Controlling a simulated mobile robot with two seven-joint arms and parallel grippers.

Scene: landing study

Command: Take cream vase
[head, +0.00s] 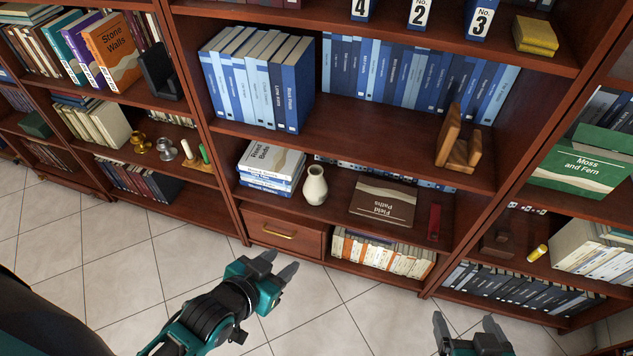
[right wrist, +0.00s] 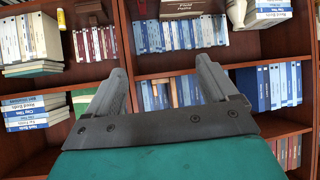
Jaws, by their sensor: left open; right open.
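The cream vase (head: 315,186) stands upright on a middle bookcase shelf, between a stack of blue and white books (head: 270,170) and the flat book Field Paths (head: 383,203). My left gripper (head: 281,262) is open and empty, in front of the shelves, below and left of the vase and apart from it. My right gripper (head: 464,322) is open and empty, lower and to the right, far from the vase. It also shows in the right wrist view (right wrist: 163,75), with nothing between its fingers. A pale shape at that view's top edge looks like the vase, partly cut off.
A drawer with a brass handle (head: 272,232) is below the book stack. A red object (head: 434,222) stands right of Field Paths. A wooden bookend (head: 458,145) and rows of blue books are on the shelf above. The tiled floor (head: 170,255) in front is clear.

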